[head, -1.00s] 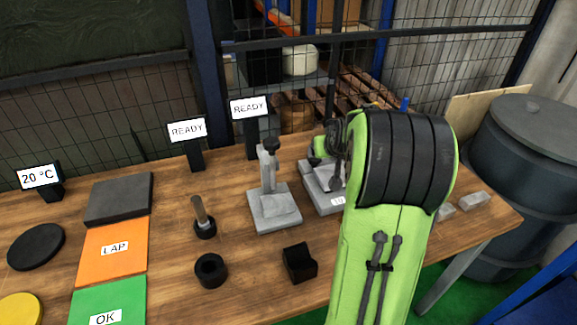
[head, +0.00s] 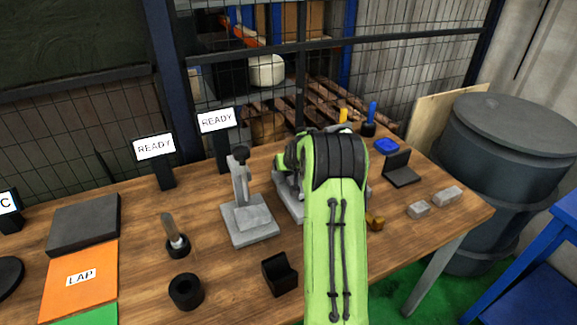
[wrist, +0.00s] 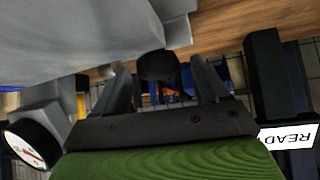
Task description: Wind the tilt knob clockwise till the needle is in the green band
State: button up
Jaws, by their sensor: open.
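A dark round knob (wrist: 157,65), which looks like the tilt knob, shows in the wrist view between and just beyond my fingertips. My gripper (wrist: 163,78) is open, one finger on each side of the knob. I cannot tell whether either finger touches it. A round white gauge (wrist: 33,145) with a black rim and a red needle is at the lower left of the wrist view. Its green band cannot be made out. In the head view my green arm hides my gripper, the knob, the gauge and most of the grey machine (head: 287,192).
A grey stand with a black top knob (head: 240,153) is left of the machine. READY signs (head: 155,148) stand behind it. A black block (head: 278,273) is near the front. A blue tray (head: 386,146), a black angled stand (head: 401,169) and grey blocks (head: 446,196) are on the right.

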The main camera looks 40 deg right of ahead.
jog(key=shift+c, duration=0.2)
jog(key=c, duration=1)
jog(key=shift+w+a+m+g+h+b, duration=0.1)
jog(key=shift+a+m+g+h+b, duration=0.15)
jog(key=shift+m+h, duration=0.35)
jog(key=shift+c, duration=0.2)
jog(key=shift+w+m+g+h, duration=0.1)
jog(key=shift+m+g+h, duration=0.5)
jog(key=shift+m, duration=0.6)
jog(key=shift+m+g, duration=0.35)
jog(key=shift+m, duration=0.25)
jog(key=o, duration=1.1)
